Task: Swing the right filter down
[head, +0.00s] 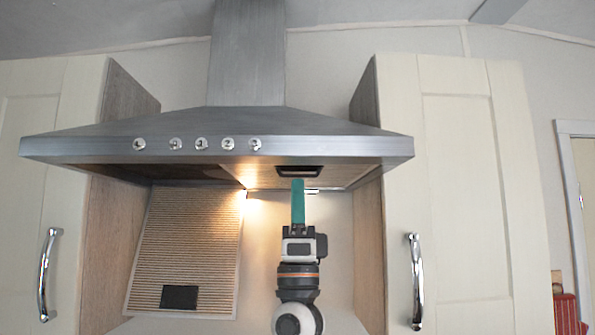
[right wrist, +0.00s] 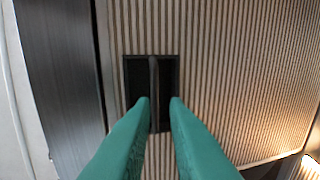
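The right filter (head: 342,174) lies flat and closed in the underside of the range hood (head: 330,147). Its dark recessed latch (head: 298,171) faces down near the front edge. In the right wrist view the ribbed filter (right wrist: 225,70) fills most of the picture, and the latch recess (right wrist: 133,75) has a bar (right wrist: 154,68) across its middle. My right gripper (head: 298,183) points up just below the latch. Its green fingers are apart, with the bar lined up between the tips; whether they touch it I cannot tell. My left gripper is not in view.
The left filter (head: 190,235) hangs down from the hood, with its black latch (head: 179,297) near the bottom. Cabinets with chrome handles flank the hood at left (head: 45,200) and right (head: 460,200). A lit lamp shines between the filters.

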